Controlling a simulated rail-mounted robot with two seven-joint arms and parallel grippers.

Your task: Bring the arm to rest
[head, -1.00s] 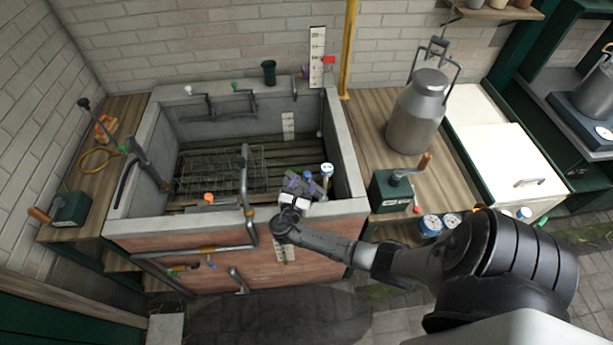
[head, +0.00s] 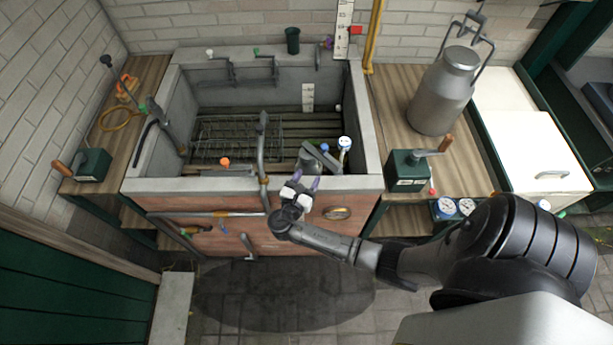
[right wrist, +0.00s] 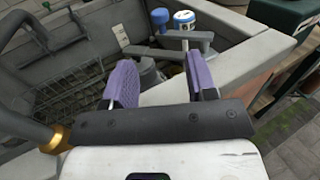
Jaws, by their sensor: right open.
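My right gripper (head: 303,184) is at the front rim of the stone basin (head: 230,184), near its front right corner. In the right wrist view my right gripper (right wrist: 162,82) shows two purple fingers standing wide apart with nothing between them. Beyond them, inside the basin, is a grey lever-like part (right wrist: 168,52), apart from the fingers as far as I can tell. My right arm (head: 345,250) reaches in from the right, bent, in front of the brick wall of the basin. My left gripper is not in view.
A grey pipe (head: 262,150) rises at the basin front, left of my gripper. A blue-and-white capped post (head: 344,145) stands in the basin. A green crank box (head: 408,172) and a metal churn (head: 442,92) stand on the right counter. The paved floor in front is open.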

